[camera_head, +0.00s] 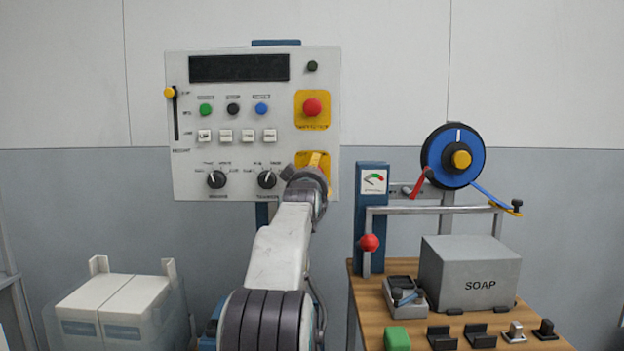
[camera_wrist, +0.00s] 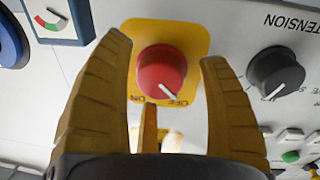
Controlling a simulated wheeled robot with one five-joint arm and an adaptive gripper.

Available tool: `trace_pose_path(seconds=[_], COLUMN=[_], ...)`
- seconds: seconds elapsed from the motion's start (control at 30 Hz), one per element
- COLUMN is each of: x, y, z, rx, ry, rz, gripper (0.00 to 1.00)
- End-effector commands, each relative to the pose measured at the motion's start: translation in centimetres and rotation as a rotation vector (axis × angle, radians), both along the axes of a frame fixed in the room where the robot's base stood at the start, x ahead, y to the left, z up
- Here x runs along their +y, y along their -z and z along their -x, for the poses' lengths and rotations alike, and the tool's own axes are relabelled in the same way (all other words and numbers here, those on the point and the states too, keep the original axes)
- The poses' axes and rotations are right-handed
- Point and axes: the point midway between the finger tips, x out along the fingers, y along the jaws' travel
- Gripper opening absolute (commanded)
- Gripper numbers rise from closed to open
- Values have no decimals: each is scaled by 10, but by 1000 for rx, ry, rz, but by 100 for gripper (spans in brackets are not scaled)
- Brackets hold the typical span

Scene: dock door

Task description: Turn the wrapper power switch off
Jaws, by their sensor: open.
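The wrapper power switch is a round red knob (camera_wrist: 162,72) with a white pointer line on a yellow plate (camera_wrist: 190,32). The wrist view shows the panel upside down. There the pointer slants to the lower right, toward the word OFF; ON is printed to its left. My gripper (camera_wrist: 169,50) is open, with its yellow-brown fingers on either side of the knob; contact cannot be told. In the head view my gripper (camera_head: 318,166) covers the knob, and only part of its yellow plate (camera_head: 302,157) shows, at the lower right of the white panel (camera_head: 185,185).
Black dials (camera_head: 267,179) sit left of the switch; one (camera_wrist: 277,72) is close beside a finger in the wrist view. A red emergency button (camera_head: 312,107) is above. A blue gauge post (camera_head: 372,215) and wooden table with a SOAP box (camera_head: 470,275) stand right.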

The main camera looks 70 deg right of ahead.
Motion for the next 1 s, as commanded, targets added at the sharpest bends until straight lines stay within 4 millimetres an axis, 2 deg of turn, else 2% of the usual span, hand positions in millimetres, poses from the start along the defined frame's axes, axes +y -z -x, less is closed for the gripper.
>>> trace_pose_path(seconds=[0.17,0.37,1.0], x=[2,13,92], y=[-1,-2,2], z=[0,3,22], rx=[-1,-1,0], ry=[0,0,0], rz=[2,2,1], gripper=[69,69,69])
